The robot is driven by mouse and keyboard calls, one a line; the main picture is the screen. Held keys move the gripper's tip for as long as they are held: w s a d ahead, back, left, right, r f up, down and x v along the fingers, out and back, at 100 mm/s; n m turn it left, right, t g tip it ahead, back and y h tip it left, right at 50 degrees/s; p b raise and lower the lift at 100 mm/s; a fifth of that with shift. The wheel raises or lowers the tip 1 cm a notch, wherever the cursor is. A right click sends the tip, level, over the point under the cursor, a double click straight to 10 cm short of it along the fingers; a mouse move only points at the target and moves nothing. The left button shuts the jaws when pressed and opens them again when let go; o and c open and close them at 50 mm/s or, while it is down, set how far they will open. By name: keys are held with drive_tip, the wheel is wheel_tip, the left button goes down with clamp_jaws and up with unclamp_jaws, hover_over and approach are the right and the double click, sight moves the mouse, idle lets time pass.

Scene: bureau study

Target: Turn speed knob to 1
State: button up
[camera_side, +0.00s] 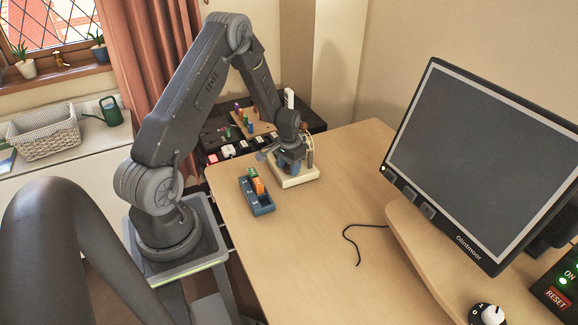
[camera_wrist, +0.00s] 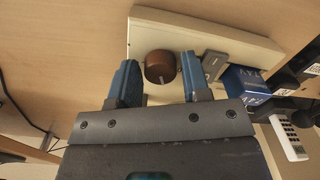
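A round brown knob (camera_wrist: 160,68) sits on a cream base (camera_wrist: 190,22) in the wrist view. I cannot read any label or number by it, nor its setting. The cream base (camera_side: 299,180) stands near the desk's far-left edge in the side view, its knob hidden by my gripper. My gripper (camera_wrist: 158,60) is open, one blue finger on each side of the knob, with visible gaps. In the side view my gripper (camera_side: 288,163) is low over the base. Another dial, black and white (camera_side: 489,314), is at the bottom right; its label is unclear.
A blue tray (camera_side: 264,210) with green and orange blocks stands left of the base. A grey tab (camera_wrist: 214,65) and blue box (camera_wrist: 250,82) lie close to the right finger. A monitor (camera_side: 480,160) and black cable (camera_side: 352,240) are to the right.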

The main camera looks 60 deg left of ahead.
wheel_tip(320, 180, up, 14)
idle(0.6)
drive_tip(key=shift+f, duration=0.1)
drive_tip(key=s+d+r+m+t+y, duration=0.1)
drive_tip(key=s+d+r+m+t, duration=0.2)
drive_tip(key=d+r, duration=1.2)
drive_tip(key=s+d+r+m+t+h, duration=0.1)
drive_tip(key=s+d+r, duration=0.4)
drive_tip(key=s+d, duration=0.6)
drive_tip(key=s+t, duration=0.1)
drive_tip(key=s, duration=0.2)
drive_tip(key=shift+d+t, duration=0.3)
